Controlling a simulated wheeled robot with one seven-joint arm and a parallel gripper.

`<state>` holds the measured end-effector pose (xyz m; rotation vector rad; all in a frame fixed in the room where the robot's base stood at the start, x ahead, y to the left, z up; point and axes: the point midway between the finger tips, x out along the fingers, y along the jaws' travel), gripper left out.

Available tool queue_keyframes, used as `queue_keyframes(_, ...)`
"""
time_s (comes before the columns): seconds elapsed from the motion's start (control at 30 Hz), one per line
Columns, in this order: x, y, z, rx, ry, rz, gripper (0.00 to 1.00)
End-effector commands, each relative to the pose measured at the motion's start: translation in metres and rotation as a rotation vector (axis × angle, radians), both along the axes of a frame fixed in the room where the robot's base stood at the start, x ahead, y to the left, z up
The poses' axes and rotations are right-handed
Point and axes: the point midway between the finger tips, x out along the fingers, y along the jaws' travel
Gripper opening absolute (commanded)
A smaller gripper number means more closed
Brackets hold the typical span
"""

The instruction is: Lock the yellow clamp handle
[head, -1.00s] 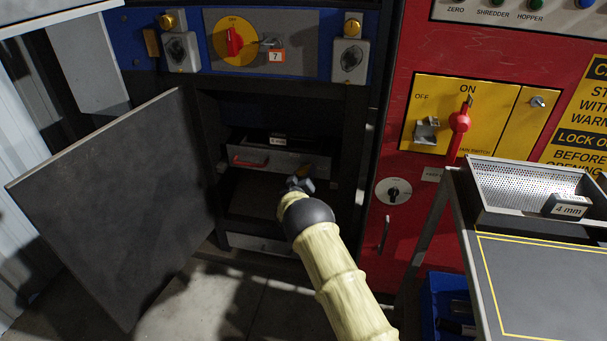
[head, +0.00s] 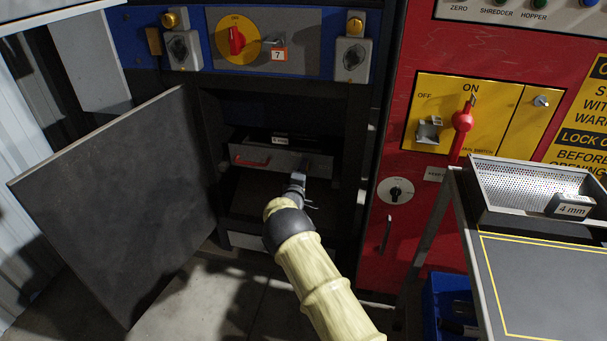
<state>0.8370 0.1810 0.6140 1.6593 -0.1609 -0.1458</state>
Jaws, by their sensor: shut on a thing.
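My gripper (head: 298,178) is inside the open cabinet, at the right front of the grey drawer (head: 285,160). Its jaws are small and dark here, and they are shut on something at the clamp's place. The yellow clamp handle itself is hidden behind my gripper and wrist, so its angle cannot be told.
The cabinet door (head: 115,205) stands open at the left. A red cabinet (head: 400,240) with a red main switch (head: 462,122) stands at the right. A cart (head: 535,285) with a perforated tray (head: 490,217) is at the front right. Bare floor lies below.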

Motion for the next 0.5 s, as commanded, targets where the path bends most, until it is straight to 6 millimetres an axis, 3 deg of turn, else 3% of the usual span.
queue_keyframes(0.5, -0.0003, 0.0028, -0.0010, -0.110, 0.023, 0.003, 0.34)
